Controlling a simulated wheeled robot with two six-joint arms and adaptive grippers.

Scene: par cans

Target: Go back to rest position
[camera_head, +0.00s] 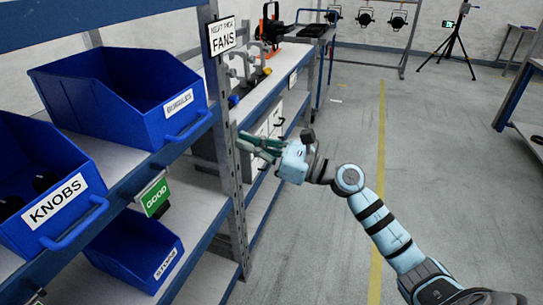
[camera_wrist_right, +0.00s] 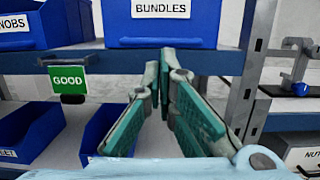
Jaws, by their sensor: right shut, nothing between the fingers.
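My right gripper (camera_head: 262,144) reaches in from the right in the head view, level with the shelf upright beside the blue bins. Its teal fingers are shut with nothing between them. In the right wrist view the gripper (camera_wrist_right: 165,60) points at the rack, just below the front of the BUNDLES bin (camera_wrist_right: 162,22). I cannot tell whether it touches the shelf edge; it looks apart from the bin. My left gripper is not in view.
The rack holds a KNOBS bin (camera_head: 45,185), the BUNDLES bin (camera_head: 125,95) and a lower blue bin (camera_head: 135,250). A green GOOD sign (camera_head: 155,195) hangs from the shelf edge. A metal upright (camera_head: 228,150) stands close to my gripper. The floor (camera_head: 320,220) to the right is clear.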

